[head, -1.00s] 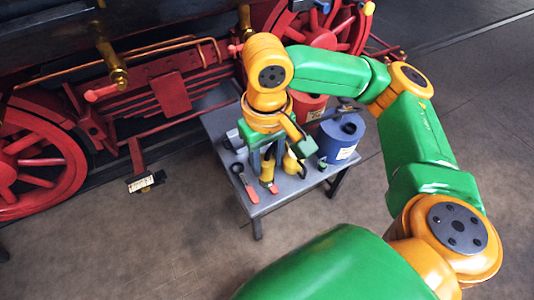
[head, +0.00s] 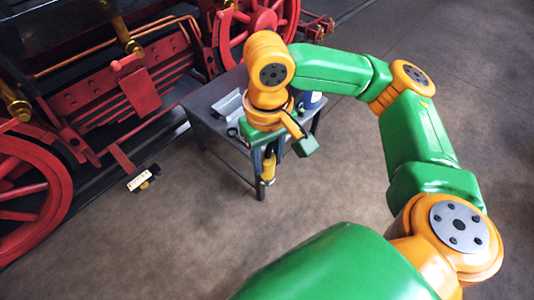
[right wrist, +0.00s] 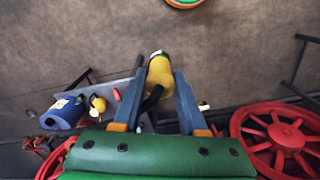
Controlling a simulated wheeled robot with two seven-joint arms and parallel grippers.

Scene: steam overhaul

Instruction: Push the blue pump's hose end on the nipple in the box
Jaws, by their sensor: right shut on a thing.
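My right gripper (right wrist: 156,95) points down in the head view (head: 268,158) and is shut on a yellow cylinder (right wrist: 160,72) with a dark, curved part below it. The yellow cylinder also shows under the fingers in the head view (head: 268,172), in front of the table's near edge. A blue can-like thing (right wrist: 65,112), possibly the blue pump, stands on the table. No nipple can be made out. My left gripper is out of view.
The grey table (head: 208,112) stands beside the red locomotive frame and wheels (head: 30,190). A light open tray (head: 228,104) lies on it. In the wrist view a yellow thing (right wrist: 98,104) is near the blue can. The floor (head: 210,225) in front is clear.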

